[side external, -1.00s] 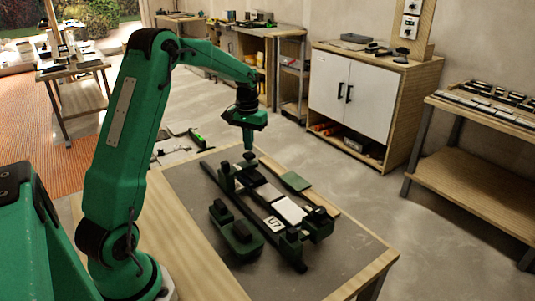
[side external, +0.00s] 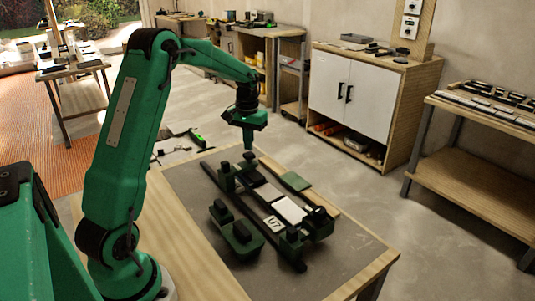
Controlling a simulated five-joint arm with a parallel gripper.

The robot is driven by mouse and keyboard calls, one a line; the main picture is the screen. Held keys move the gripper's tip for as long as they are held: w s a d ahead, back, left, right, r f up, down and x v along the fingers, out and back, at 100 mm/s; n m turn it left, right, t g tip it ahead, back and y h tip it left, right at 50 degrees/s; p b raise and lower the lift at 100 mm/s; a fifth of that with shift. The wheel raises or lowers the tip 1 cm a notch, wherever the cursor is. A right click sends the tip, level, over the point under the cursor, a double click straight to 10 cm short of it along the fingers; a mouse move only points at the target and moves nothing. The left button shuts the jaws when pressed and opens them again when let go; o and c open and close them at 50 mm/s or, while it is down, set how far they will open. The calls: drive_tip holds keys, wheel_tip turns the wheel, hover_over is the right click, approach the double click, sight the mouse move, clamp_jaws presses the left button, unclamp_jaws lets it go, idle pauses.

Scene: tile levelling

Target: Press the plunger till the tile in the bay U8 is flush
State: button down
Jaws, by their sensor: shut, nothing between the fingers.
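My gripper (side external: 248,148) points down over the far end of a dark green fixture on the table. Its fingers are shut, and their tips are at or just above a dark knob at that end; I cannot tell whether they touch. No U8 mark is legible, and the tile heights are too small to judge.
A green block with dark knobs (side external: 236,232) stands left of the fixture. A flat green plate (side external: 296,181) lies to its right. A long dark rail (side external: 222,186) runs along the fixture's left side. The grey mat (side external: 330,262) is clear at the near right.

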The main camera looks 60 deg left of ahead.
drive_tip(key=shift+f, duration=1.35)
idle(2.1)
drive_tip(key=shift+r, duration=0.1)
idle(0.8)
drive_tip(key=shift+r, duration=3.45)
drive_tip(key=shift+d+r, duration=0.1)
